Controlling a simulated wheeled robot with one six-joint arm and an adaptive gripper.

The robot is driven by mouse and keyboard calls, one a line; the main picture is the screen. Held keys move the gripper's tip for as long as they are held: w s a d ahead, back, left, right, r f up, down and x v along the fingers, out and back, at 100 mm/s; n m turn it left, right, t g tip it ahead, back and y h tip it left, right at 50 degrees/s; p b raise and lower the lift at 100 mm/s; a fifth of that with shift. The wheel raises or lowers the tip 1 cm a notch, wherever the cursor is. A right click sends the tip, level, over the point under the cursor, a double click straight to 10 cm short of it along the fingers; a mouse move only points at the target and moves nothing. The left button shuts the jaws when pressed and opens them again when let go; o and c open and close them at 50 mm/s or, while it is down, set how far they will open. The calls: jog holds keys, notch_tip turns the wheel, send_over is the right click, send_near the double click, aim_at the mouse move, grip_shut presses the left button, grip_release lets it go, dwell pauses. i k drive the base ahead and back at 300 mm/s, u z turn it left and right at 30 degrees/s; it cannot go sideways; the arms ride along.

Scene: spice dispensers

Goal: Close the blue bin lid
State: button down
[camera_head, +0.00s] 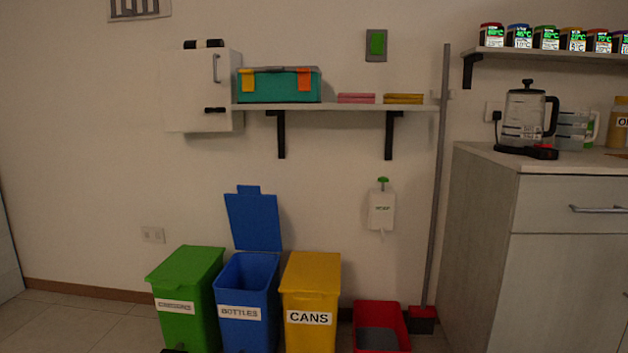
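The blue bin (246,302) stands on the floor against the wall, between a green bin and a yellow bin, and carries a label reading "BOTTLES". Its blue lid (253,221) is open, standing nearly upright behind the opening with a small tab at its top. The bin's inside looks dark blue, and its bottom is hidden. A small dark shape shows at the bottom edge in front of the green bin; I cannot tell what it is. My gripper cannot be made out in this view.
The green bin (187,293) and the yellow "CANS" bin (311,303) have closed lids. A red bucket (380,327) and a long-handled tool (437,190) stand to the right, beside a cabinet (545,243). A wall shelf (352,107) hangs above. Floor at left is clear.

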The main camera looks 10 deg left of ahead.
aim_at(254, 218)
jog(key=z, duration=0.05)
jog(key=i, duration=0.9)
jog(key=u, duration=0.85)
jog(key=i, duration=0.55)
jog(key=u, duration=0.45)
